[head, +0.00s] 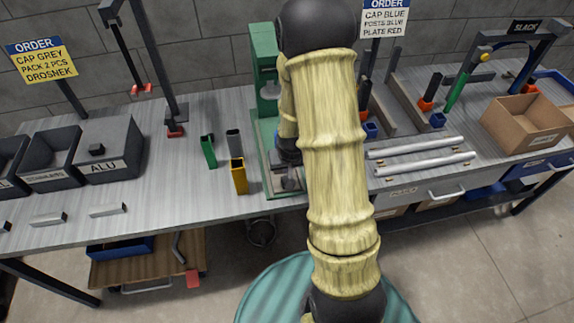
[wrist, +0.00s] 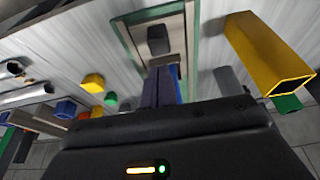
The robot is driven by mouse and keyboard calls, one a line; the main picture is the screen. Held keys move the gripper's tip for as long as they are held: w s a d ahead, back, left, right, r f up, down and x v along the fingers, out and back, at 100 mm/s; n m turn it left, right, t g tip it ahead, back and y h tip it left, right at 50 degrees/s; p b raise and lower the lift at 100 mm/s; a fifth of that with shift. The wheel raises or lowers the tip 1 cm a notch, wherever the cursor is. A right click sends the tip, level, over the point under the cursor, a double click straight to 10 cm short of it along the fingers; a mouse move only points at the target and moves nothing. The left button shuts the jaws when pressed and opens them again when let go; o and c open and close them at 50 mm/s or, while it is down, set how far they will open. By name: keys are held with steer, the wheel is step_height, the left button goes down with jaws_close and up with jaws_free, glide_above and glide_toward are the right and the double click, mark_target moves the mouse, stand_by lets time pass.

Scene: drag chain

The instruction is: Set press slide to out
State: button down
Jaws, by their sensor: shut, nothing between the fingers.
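The green press (head: 264,60) stands on the bench at the middle of the head view, partly hidden behind my arm. Its green-edged base, with a grey plate and a dark block that looks like the slide's knob, runs to the bench's front edge. The base (wrist: 122,33) and the dark block (wrist: 158,40) also show in the wrist view. My gripper (head: 287,160) is over the front of the base. In the wrist view its dark, shut fingers (wrist: 163,72) point toward the block and look just short of it. I cannot tell whether they touch it, nor the slide's exact position.
A green tube (head: 208,151), a grey tube (head: 233,141) and a yellow tube (head: 239,177) stand left of the press. Silver rods (head: 420,147) lie to its right, near a cardboard box (head: 527,124). Grey bins (head: 108,148) stand at the left.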

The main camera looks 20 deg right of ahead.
steer(key=p+v, duration=0.2)
steer(key=v, duration=0.1)
steer(key=p+v, duration=0.1)
steer(key=v, duration=0.1)
steer(key=shift+w+r, duration=0.2)
steer(key=shift+r, duration=0.15)
steer(key=s+a+r+n, duration=0.1)
steer(key=s+a+r, duration=0.2)
steer(key=s+r, duration=0.2)
steer(key=s+a+r+n+g, duration=0.1)
steer(key=s+a+r, duration=0.3)
steer(key=s+r, duration=0.2)
steer(key=shift+s+a+r+y, duration=0.3)
steer(key=shift+s+r+y, duration=0.1)
steer(key=shift+r, duration=0.45)
steer(key=shift+w, duration=0.1)
